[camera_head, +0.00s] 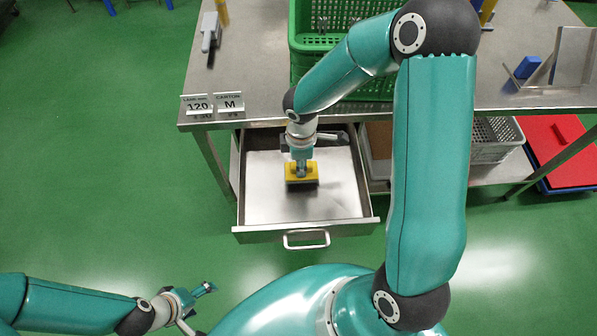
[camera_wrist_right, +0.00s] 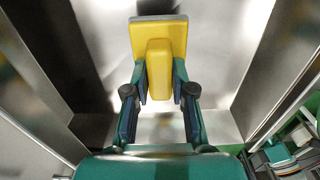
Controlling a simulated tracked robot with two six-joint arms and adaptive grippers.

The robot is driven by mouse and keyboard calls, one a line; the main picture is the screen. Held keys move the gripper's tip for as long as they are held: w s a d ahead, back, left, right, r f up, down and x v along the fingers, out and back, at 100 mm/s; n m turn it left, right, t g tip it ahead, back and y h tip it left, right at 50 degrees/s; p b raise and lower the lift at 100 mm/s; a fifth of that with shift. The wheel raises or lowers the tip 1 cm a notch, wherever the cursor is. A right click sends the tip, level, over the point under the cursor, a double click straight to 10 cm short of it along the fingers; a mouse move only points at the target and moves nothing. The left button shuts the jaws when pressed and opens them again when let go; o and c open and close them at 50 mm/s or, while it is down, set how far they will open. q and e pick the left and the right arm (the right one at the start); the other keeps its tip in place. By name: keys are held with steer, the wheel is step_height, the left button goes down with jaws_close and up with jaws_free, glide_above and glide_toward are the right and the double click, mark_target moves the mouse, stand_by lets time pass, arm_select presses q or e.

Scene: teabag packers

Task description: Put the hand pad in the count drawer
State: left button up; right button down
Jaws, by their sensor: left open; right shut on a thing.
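The hand pad is a yellow block with a raised grip and a dark underside; it shows in the head view (camera_head: 311,174) and in the right wrist view (camera_wrist_right: 160,32). My right gripper (camera_head: 301,164) is shut on the pad's raised grip, and its fingers show on both sides of it in the right wrist view (camera_wrist_right: 160,85). The pad is inside the outline of the open count drawer (camera_head: 262,205); I cannot tell whether it touches the drawer floor. The drawer is pulled out and otherwise looks empty. My left gripper (camera_head: 200,305) is open and empty at the lower left, away from the table.
The steel table (camera_head: 255,75) stands above the drawer, with a green crate (camera_head: 300,45) on top. A grey crate (camera_head: 495,140) and a red tray (camera_head: 562,150) are low on the right. Green floor is free at left.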

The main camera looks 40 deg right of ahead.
step_height(320, 180, down, 4)
steer(key=shift+r+b, duration=0.1)
steer(key=shift+b, duration=0.2)
steer(key=c, duration=1)
jaws_free()
step_height(320, 180, up, 12)
steer(key=shift+r+p, duration=0.1)
steer(key=shift+p, duration=0.55)
